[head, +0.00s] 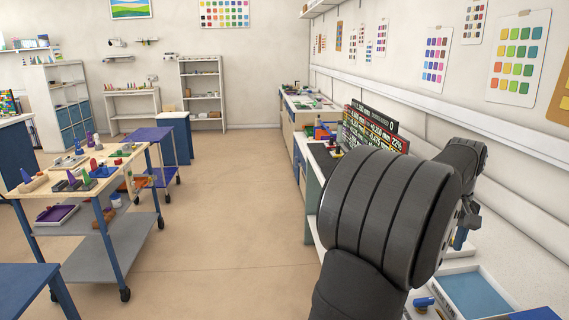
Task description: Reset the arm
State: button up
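My arm fills the right foreground of the head view as large dark grey rounded links. The part that seems to be my gripper (467,218) shows at the far right, beyond the big link and above the right-hand counter. Its fingers are mostly hidden or too small to make out.
A white-rimmed blue tray (475,296) lies below the arm. A dark display board (375,130) stands on the counter behind my arm. A wheeled cart (100,240) with several small coloured objects stands left. The middle floor (225,200) is clear.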

notch_tip(320, 180, down, 17)
jog(key=shift+r, duration=0.1)
dwell(0.4)
notch_tip(320, 180, up, 17)
notch_tip(320, 180, down, 18)
jog(key=shift+r, duration=0.25)
jog(key=shift+r+m, duration=0.25)
jog(key=shift+m, duration=0.55)
jog(key=m, duration=1.1)
jog(key=shift+m, duration=2.4)
